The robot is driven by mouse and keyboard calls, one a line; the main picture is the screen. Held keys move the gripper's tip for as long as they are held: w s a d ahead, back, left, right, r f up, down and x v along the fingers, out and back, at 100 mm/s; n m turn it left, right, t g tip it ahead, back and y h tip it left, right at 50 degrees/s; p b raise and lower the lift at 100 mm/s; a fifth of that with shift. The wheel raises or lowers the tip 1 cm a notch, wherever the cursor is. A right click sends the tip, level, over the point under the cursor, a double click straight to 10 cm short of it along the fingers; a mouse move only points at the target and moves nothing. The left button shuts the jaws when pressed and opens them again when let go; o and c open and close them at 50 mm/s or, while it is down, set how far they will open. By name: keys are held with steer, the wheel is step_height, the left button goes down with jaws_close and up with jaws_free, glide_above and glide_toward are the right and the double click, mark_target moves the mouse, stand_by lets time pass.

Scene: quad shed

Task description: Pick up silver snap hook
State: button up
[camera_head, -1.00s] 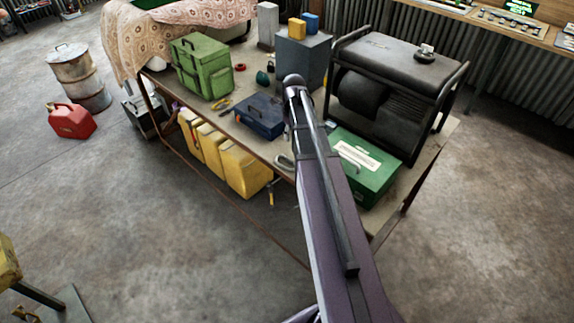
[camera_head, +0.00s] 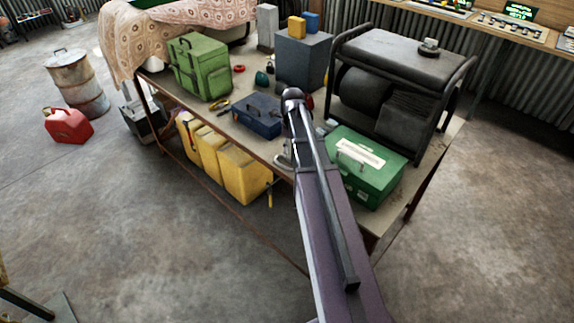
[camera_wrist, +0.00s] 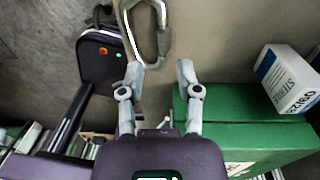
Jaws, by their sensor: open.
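The silver snap hook (camera_wrist: 163,42) lies on the brown table top (camera_wrist: 225,40) at the top of the wrist view, partly cut off by the frame's edge. In the head view the snap hook (camera_head: 281,159) shows near the table's front edge, partly behind my arm. My gripper (camera_wrist: 159,78) is open and empty. Its two fingers point at the near end of the hook, with a gap between fingertips and hook. In the head view my arm hides the gripper.
A green case (camera_head: 365,170) lies close right of my arm. A white labelled box (camera_wrist: 287,80) stands beside the gripper in the wrist view. A dark blue toolbox (camera_head: 257,117) and a black generator (camera_head: 395,95) stand behind. Yellow canisters (camera_head: 243,175) sit below the table.

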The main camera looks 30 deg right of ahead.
steer(key=shift+f, duration=0.1)
stand_by(0.3)
steer(key=shift+s+f+b, duration=0.15)
steer(key=shift+f+b, duration=2.4)
steer(key=shift+b, duration=0.05)
jaws_close()
